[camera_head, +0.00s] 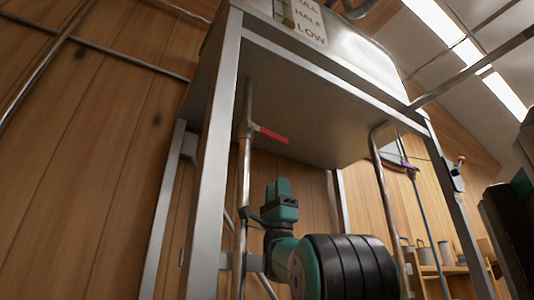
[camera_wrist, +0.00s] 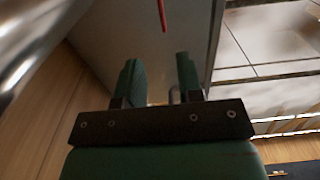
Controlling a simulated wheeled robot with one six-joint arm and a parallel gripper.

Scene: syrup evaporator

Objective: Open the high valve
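A red lever handle (camera_head: 272,135) sits on a vertical metal pipe (camera_head: 245,165), just under the raised metal tank (camera_head: 310,110); I take it as the high valve. It sticks out to the right of the pipe. In the wrist view the red handle (camera_wrist: 162,14) shows at the top, beyond the fingertips and roughly in line with the gap between them. My gripper (camera_head: 279,186) points up below the handle, apart from it. In the wrist view its two green fingers (camera_wrist: 159,70) are spread with an empty gap.
A metal frame leg (camera_head: 213,160) stands left of the pipe and another (camera_head: 458,200) on the right. A second pipe (camera_head: 384,190) drops from the tank's right side. A shelf with containers (camera_head: 427,255) is at the back right.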

